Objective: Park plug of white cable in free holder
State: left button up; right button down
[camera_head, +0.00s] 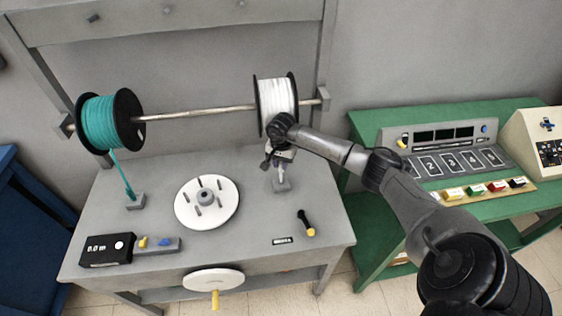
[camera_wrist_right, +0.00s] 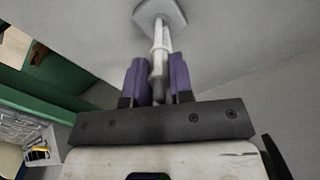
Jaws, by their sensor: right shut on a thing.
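The white cable spool (camera_head: 278,97) hangs at the right end of the metal rod. My right gripper (camera_head: 279,172) is just below it, above a small grey holder (camera_head: 282,186) on the bench. In the right wrist view, the purple fingers of this gripper (camera_wrist_right: 158,85) are shut on the plug of the white cable (camera_wrist_right: 159,52). The plug's white shaft runs from the fingers to the grey holder plate (camera_wrist_right: 160,13); I cannot tell how deep it sits there. My left gripper is not in view.
A teal spool (camera_head: 103,122) hangs at the left, its cable running to another holder (camera_head: 135,203). A white disc with pegs (camera_head: 207,203), a meter box (camera_head: 107,250) and a black-and-yellow tool (camera_head: 306,223) are on the bench. A green table (camera_head: 361,126) stands at the right.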

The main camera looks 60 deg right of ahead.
aim_at(281, 169)
notch_tip(281, 169, down, 3)
jog(key=shift+r+b, duration=0.1)
jog(key=shift+b, duration=0.6)
jog(key=shift+r, duration=0.15)
dwell(0.6)
jog(key=shift+f+b, duration=0.25)
jog(key=shift+b, duration=0.25)
jog(key=shift+f, duration=0.15)
jog(key=shift+f+b, duration=0.65)
